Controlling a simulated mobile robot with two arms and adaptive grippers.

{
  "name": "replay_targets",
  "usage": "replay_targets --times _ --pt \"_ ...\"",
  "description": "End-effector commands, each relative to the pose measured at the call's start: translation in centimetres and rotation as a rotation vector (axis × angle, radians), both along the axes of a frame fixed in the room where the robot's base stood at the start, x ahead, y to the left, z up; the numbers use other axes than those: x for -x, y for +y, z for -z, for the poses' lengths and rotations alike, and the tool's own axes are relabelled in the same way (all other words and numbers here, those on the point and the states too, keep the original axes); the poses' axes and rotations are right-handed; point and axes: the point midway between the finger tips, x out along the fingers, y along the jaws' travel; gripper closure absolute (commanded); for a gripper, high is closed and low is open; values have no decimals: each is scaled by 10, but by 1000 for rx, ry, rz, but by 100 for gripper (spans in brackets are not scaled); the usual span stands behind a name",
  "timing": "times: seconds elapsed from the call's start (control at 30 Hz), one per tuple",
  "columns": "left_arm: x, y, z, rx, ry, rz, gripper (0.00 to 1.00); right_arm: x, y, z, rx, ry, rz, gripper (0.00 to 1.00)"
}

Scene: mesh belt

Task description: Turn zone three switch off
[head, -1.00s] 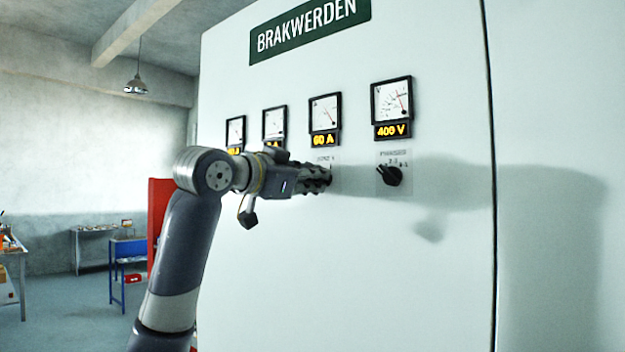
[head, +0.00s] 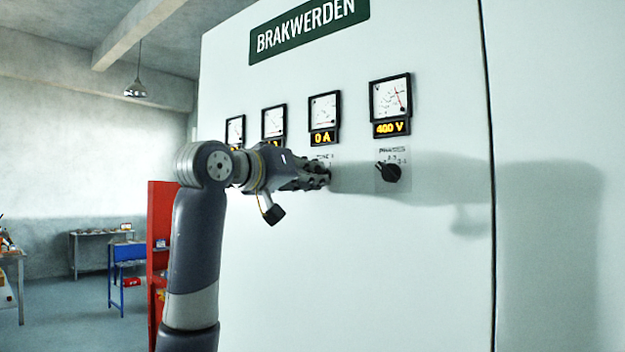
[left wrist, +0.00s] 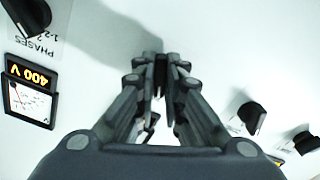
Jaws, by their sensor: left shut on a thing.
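The white cabinet (head: 400,270) carries a row of dial meters with switches below. My left gripper (head: 326,177) is shut at the switch under the third meter (head: 323,111) from the left. Its small label (head: 323,157) seems to begin with "ZONE"; the rest is unclear. My fingers hide nearly all of this switch's knob. The display (head: 322,138) above it reads 0 A. In the left wrist view, my fingertips (left wrist: 161,63) meet close to the panel around the hidden knob. My right gripper is not in view.
The black PHASES knob (head: 390,173) is just right of my gripper, under a display (head: 391,128) reading 400 V. Two more black knobs, one nearer (left wrist: 252,117) and one farther (left wrist: 305,140), show in the left wrist view. The panel below is clear.

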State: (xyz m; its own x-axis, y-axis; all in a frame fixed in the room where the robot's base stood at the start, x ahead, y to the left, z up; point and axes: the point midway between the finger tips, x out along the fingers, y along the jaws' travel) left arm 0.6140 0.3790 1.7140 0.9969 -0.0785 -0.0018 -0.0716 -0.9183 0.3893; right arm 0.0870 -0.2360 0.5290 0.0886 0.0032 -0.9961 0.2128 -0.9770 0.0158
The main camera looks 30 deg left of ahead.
Motion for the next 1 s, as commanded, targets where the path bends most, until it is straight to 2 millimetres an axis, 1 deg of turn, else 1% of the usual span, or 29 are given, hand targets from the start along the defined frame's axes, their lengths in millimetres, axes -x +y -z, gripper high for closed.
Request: replay_targets --times 0.1,0.3,0.83,0.87,0.9,0.93,1.0 --pt "1 0 -1 57 0 0 100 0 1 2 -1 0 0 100" --pt "1 0 -1 118 4 0 100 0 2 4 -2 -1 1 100" --pt "1 1 -2 142 5 -2 100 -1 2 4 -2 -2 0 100" --pt "1 1 -2 142 5 -2 86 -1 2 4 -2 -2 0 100" --pt "1 1 -2 142 5 -2 76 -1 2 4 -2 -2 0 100" --pt "1 1 -2 141 6 -1 70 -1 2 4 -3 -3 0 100" --pt "1 1 -2 141 7 -1 70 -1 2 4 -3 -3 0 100"
